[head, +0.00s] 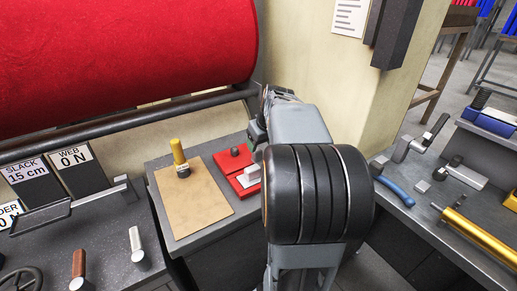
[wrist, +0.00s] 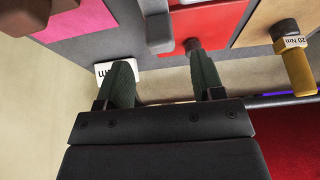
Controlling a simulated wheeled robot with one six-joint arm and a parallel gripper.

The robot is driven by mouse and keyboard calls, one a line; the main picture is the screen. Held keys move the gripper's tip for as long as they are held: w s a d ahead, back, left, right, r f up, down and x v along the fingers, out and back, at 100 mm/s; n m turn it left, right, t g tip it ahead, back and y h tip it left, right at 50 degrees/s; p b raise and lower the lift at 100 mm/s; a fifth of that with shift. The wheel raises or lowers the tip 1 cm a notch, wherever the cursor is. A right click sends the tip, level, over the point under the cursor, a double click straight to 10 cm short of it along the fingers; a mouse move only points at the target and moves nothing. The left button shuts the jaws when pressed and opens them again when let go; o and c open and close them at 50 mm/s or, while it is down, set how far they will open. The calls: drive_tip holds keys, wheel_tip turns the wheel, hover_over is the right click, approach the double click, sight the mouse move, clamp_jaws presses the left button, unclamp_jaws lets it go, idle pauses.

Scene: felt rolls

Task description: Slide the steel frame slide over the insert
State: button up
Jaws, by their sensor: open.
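A red fixture (head: 224,160) lies on the grey bench, with a dark round knob (head: 235,152) and a pale grey block (head: 250,174) on it. The block may be the steel frame slide, but I cannot tell for sure. I cannot make out the insert. In the wrist view the red fixture (wrist: 225,18) is at the top, with the dark knob (wrist: 194,45) near the right fingertip and the grey block (wrist: 158,28) left of it. My gripper (wrist: 163,80) is open, with nothing between its fingers. In the head view my arm hides part of the fixture.
A tan board (head: 205,205) with a yellow-handled tool (head: 178,150) lies left of the fixture. The large red felt roll (head: 120,60) is behind. A pink panel (wrist: 95,18) and a white label (wrist: 118,70) show in the wrist view. A right-hand bench holds clamps and a brass bar (head: 480,238).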

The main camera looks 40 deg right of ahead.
drive_tip(key=v, duration=0.8)
drive_tip(key=shift+r+p, duration=0.15)
drive_tip(key=shift+p, duration=0.25)
drive_tip(key=s+a+f+p, duration=0.1)
drive_tip(key=s+a+p, duration=0.1)
drive_tip(key=a, duration=0.5)
drive_tip(key=s+a+f+n+p, duration=0.1)
drive_tip(key=s+a+p, duration=0.2)
drive_tip(key=a, duration=0.5)
drive_tip(key=s+a+f+g+p, duration=0.1)
drive_tip(key=s+a+f+p, duration=0.1)
drive_tip(key=a, duration=0.6)
drive_tip(key=shift+s+a+n+y+p, duration=0.35)
drive_tip(key=shift+s+p, duration=0.25)
drive_tip(key=shift+p, duration=0.4)
drive_tip(key=shift+d+f, duration=0.1)
